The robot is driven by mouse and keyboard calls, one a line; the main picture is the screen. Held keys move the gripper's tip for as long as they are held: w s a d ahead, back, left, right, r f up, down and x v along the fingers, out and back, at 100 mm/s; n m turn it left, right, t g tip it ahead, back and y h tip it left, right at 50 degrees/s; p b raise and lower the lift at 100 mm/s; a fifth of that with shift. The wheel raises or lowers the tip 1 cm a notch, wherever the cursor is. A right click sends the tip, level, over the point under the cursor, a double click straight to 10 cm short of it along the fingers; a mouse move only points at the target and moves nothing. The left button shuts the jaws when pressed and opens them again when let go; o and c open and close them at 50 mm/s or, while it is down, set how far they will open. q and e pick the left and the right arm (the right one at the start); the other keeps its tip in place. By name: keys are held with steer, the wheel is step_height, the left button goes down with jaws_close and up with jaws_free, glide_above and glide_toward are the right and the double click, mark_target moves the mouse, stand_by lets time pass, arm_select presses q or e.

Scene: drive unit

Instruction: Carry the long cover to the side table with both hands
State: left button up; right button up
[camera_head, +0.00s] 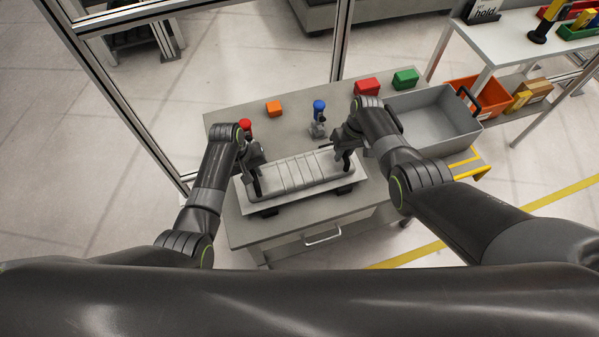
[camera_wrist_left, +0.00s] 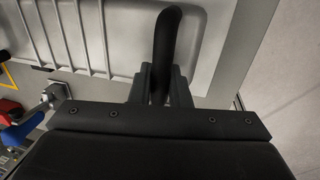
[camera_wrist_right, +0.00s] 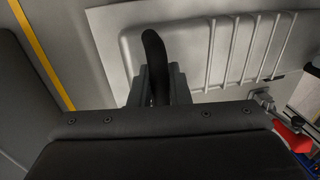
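The long cover (camera_head: 293,178) is a light grey ribbed plate with a black handle at each end. It lies level over the near part of the grey workbench, with dark blocks showing under its near edge. I cannot tell whether it rests on them. My left gripper (camera_head: 256,184) is at its left handle (camera_wrist_left: 166,40), with the fingers close on both sides. My right gripper (camera_head: 345,160) is at its right handle (camera_wrist_right: 154,50), held the same way. The fingers hide the lower part of each handle.
A white table (camera_head: 510,42) stands at upper right. Frame posts (camera_head: 342,40) rise behind.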

arm_select(q)
jaws_close()
arm_select(e)
jaws_close()
stand_by(0.7)
arm_select(q)
steer(key=shift+w+r, duration=0.1)
steer(key=shift+r, duration=0.1)
arm_select(e)
steer(key=shift+w+r, duration=0.1)
steer(key=shift+r, duration=0.05)
